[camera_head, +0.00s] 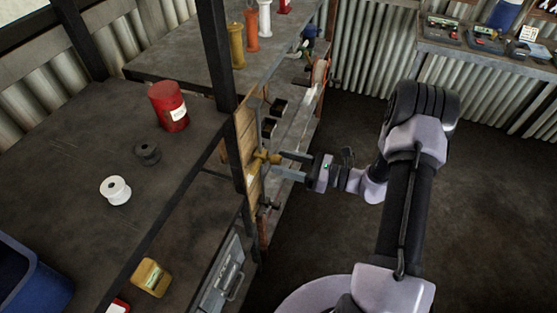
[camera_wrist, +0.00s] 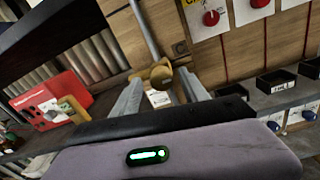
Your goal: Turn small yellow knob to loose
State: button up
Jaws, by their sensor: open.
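The small yellow knob (camera_head: 264,157) sits on a wooden board (camera_head: 247,130) fixed beside a dark post. In the wrist view the yellow knob (camera_wrist: 161,75) shows between the tips of my two fingers. My gripper (camera_head: 281,164) is open and reaches in from the right, close to the knob. In the wrist view my gripper (camera_wrist: 160,82) has one finger on each side of the knob, with nothing gripped. I cannot tell whether a finger touches it. A small white label (camera_wrist: 159,98) shows below the knob; its writing is too small to read.
Red knobs on white plates (camera_wrist: 211,18) and black bins (camera_wrist: 276,80) are right of the knob in the wrist view. A red canister (camera_head: 169,106), a white spool (camera_head: 115,190) and a dark spool (camera_head: 147,154) stand on the left bench (camera_head: 60,150). The floor (camera_head: 490,190) at right is clear.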

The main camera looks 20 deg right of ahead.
jog(key=shift+x, duration=1.05)
jog(key=shift+d, duration=0.1)
grip_shut()
